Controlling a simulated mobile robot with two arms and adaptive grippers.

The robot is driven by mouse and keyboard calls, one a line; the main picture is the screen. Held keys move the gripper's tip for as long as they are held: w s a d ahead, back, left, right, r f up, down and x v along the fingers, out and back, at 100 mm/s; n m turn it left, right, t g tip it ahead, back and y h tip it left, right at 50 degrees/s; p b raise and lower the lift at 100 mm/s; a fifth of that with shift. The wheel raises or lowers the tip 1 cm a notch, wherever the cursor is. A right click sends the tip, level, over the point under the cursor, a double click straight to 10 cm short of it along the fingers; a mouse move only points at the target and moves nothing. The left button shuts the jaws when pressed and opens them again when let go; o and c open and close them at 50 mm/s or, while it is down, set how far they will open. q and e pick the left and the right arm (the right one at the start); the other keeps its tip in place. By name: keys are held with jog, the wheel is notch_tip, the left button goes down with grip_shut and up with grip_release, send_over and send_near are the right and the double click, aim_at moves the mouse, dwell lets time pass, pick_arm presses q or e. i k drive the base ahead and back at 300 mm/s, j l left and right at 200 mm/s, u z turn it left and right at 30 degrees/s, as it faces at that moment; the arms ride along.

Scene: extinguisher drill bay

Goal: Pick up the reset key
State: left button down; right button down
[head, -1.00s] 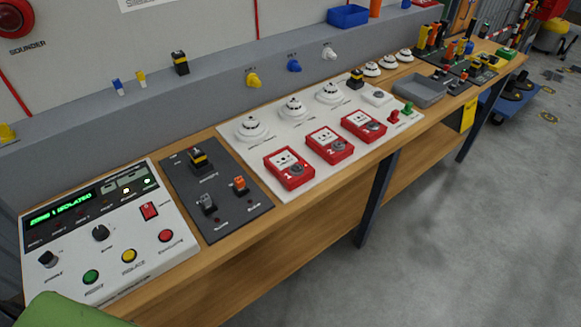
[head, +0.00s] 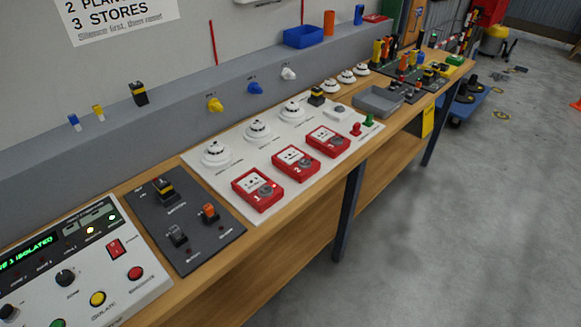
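No item is readable as the reset key, and the small labels are blurred. Candidates are small coloured pieces: a yellow one (head: 215,104), a blue one (head: 255,88) and a white one (head: 289,74) on the front of the grey ledge. A red piece (head: 355,130) and a green piece (head: 368,121) stand at the right end of the white detector board (head: 232,186). Three red call points, numbered 1 (head: 257,190), 2 (head: 295,163) and 3 (head: 328,141), lie on that board. Neither of my grippers is in view.
The long wooden bench (head: 270,232) runs from lower left to upper right. The control panel (head: 140,292), dark switch plate (head: 190,252) and grey tray (head: 379,104) are on it. A blue bin (head: 304,37) sits on the ledge.

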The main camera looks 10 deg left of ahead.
aim_at(357, 126)
jog(key=i+l+u, duration=0.1)
jog(key=u, duration=0.95)
jog(key=l+u, duration=0.25)
jog(key=l, duration=0.25)
jog(key=l+u, duration=0.2)
jog(key=l, duration=0.3)
jog(key=l+u, duration=0.25)
jog(key=l, duration=0.2)
jog(key=k+l+u, duration=0.25)
jog(key=l, duration=0.25)
jog(key=l+u, duration=0.25)
jog(key=l, duration=0.2)
